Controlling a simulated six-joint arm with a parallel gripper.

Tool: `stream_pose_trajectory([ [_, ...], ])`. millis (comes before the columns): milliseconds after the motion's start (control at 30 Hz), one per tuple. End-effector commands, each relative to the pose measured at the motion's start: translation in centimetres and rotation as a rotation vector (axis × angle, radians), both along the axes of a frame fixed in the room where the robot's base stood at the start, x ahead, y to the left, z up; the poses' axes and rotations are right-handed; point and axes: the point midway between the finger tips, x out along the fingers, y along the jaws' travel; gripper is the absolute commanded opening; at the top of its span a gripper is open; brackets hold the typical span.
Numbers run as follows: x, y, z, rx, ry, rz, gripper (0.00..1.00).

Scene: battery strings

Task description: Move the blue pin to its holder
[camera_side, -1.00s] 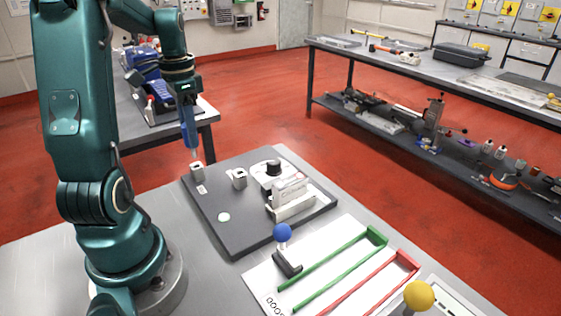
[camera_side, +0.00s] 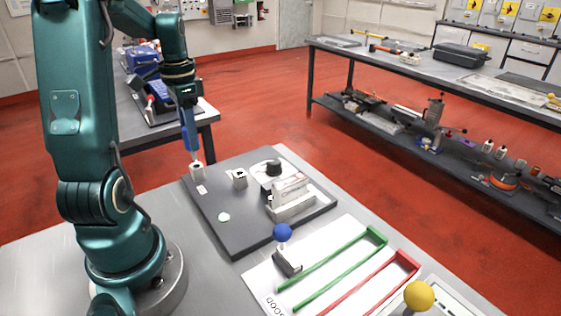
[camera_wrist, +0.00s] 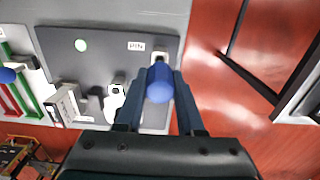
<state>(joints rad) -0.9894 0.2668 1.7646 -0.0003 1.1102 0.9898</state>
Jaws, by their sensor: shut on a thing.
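The blue pin (camera_side: 190,138) hangs nearly upright from my gripper (camera_side: 186,108) in the side view. Its thin pale lower end is at the top of a small grey block holder (camera_side: 197,172) at the board's far left corner; I cannot tell whether it is in the hole. In the wrist view, the blue pin (camera_wrist: 158,83) sits between the two dark fingers of my gripper (camera_wrist: 156,90), which are shut on it. The holder (camera_wrist: 160,54) shows just beyond the pin, beside a white PIN label (camera_wrist: 136,46), and is partly hidden by the pin.
The dark board (camera_side: 232,215) also bears a second grey block (camera_side: 239,178), a black knob (camera_side: 273,168) and a white stand (camera_side: 291,195). A blue ball (camera_side: 282,232) on a dark base and green and red rails (camera_side: 335,258) stand in front. A yellow ball (camera_side: 419,295) is at the front right.

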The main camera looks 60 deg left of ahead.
Motion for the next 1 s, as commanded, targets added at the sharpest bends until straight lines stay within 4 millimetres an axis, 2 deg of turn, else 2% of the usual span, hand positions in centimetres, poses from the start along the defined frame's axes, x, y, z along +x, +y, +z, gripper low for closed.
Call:
stream_pose_trajectory([
  [433, 0.0, 0.0, 0.0, 0.0, 0.0, 0.0, 0.0],
  [1000, 0.0, 0.0, -1.4, -0.001, 0.001, 0.0, 0.0],
])
